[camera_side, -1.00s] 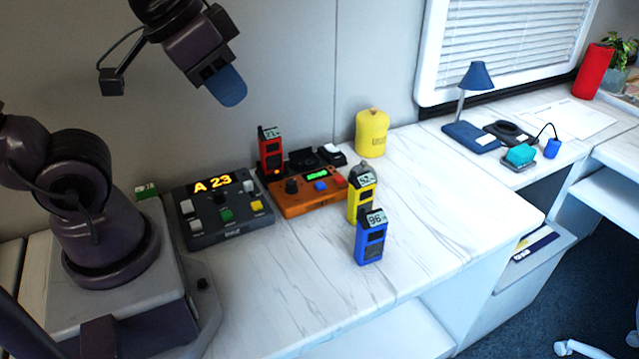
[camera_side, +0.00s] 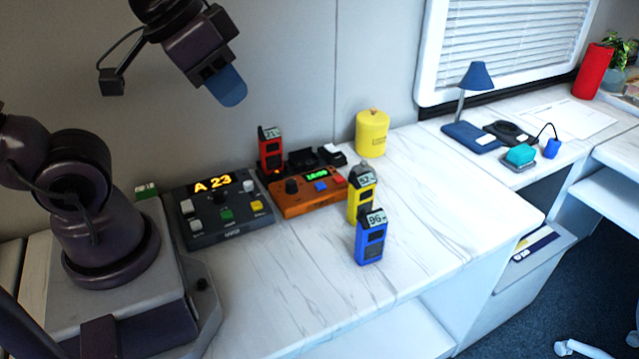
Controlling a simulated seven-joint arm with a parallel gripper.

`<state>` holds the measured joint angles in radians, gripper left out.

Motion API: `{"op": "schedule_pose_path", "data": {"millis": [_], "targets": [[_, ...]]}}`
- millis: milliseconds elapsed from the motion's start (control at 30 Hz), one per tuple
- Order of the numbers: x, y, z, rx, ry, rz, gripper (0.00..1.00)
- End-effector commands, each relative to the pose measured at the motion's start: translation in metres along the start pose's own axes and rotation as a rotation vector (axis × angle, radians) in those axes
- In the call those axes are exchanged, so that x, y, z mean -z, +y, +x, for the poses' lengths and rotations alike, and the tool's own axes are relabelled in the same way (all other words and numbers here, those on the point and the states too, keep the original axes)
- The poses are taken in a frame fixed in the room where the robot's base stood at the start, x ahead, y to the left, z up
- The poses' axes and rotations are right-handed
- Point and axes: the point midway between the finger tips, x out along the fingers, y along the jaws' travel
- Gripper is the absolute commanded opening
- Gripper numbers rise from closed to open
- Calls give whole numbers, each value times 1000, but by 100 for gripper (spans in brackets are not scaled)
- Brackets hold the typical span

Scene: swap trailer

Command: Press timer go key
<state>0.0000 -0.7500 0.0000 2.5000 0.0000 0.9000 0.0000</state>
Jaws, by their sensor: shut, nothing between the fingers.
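An orange box (camera_side: 308,205) with a small green digital display (camera_side: 316,174), a dark knob, a blue key (camera_side: 321,186) and a red key (camera_side: 338,180) sits on the white worktop; it looks like the timer. The display's digits are too small to read surely. Which key is the go key I cannot tell from lettering. My gripper (camera_side: 228,90) hangs high above and left of the orange box, blue fingertips down. It is shut and empty, touching nothing. No part of my arm covers the keys.
A dark console (camera_side: 235,230) showing "A 23" stands left of the orange box. A red handset (camera_side: 270,150) stands behind it; yellow (camera_side: 362,195) and blue (camera_side: 370,242) handsets stand right. A yellow canister (camera_side: 372,134) is farther back.

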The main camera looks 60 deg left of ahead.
Motion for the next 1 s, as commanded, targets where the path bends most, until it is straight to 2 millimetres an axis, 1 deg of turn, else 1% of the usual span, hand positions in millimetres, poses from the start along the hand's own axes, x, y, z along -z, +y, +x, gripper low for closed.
{"op": "schedule_pose_path", "data": {"millis": [267,367,467,600,733,867,1000], "targets": [[0,-2,2,6,-11,-11,0],[-3,-7,12,15,-60,-31,0],[-6,-15,28,30,-145,-62,0],[-3,-37,60,78,-240,-84,0],[4,-62,93,124,-272,-62,0],[10,-88,130,161,-277,-3,0],[15,-116,172,185,-253,92,0]]}}
